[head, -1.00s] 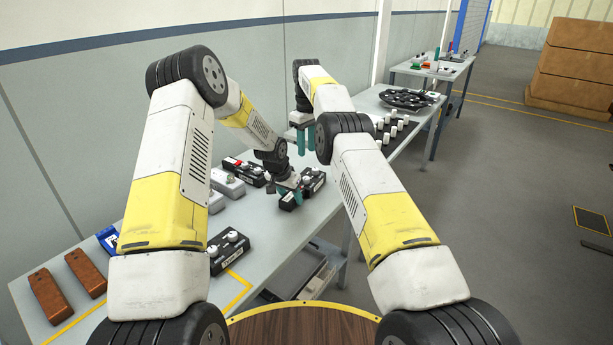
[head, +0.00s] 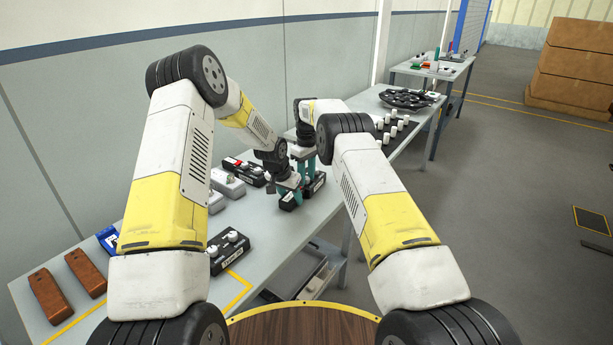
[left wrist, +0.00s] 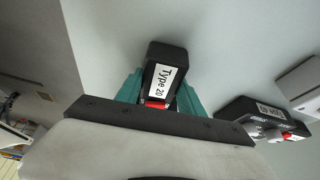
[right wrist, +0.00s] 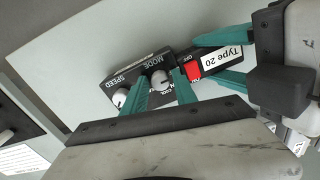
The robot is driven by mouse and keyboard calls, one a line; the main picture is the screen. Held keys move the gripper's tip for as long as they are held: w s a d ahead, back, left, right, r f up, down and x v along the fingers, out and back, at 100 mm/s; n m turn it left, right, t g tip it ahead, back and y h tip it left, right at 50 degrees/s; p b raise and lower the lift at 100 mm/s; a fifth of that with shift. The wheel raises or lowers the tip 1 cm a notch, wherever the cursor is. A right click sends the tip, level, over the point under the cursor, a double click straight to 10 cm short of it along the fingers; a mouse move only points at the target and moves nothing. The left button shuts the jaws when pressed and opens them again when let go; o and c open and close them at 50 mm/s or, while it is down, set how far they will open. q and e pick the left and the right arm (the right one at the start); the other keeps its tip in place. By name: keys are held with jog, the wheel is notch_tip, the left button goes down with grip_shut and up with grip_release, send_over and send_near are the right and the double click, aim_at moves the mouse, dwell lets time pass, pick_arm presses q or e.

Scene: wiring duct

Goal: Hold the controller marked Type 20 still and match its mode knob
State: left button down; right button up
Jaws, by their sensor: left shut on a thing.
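The black controller marked Type 20 (right wrist: 223,56) has a red switch (right wrist: 193,69), a white MODE knob (right wrist: 159,80) and a white SPEED knob (right wrist: 119,97). My left gripper (left wrist: 160,88) is shut on its labelled end; it also shows in the head view (head: 288,193). My right gripper (right wrist: 160,76) is open, its teal fingers on either side of the MODE knob with small gaps. In the head view the controller (head: 315,186) is partly hidden by both grippers. The knob's exact pointer setting is too small to read.
Another black controller (head: 229,250) stands near the table's front, beside yellow tape. Further controllers, one black with a red switch (head: 245,169) and grey ones (head: 226,184), stand behind my left gripper. Two brown blocks (head: 50,296) lie at the left. White knobbed parts (head: 393,127) stand farther right.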

grip_shut()
jog(key=shift+m, duration=0.4)
jog(key=m, duration=0.3)
jog(key=shift+m, duration=0.3)
jog(key=m, duration=0.3)
jog(key=shift+m, duration=0.3)
jog(key=m, duration=0.6)
jog(key=shift+a, duration=0.15)
jog(key=m, duration=0.5)
jog(key=shift+r+m, duration=0.1)
jog(key=shift+m, duration=0.3)
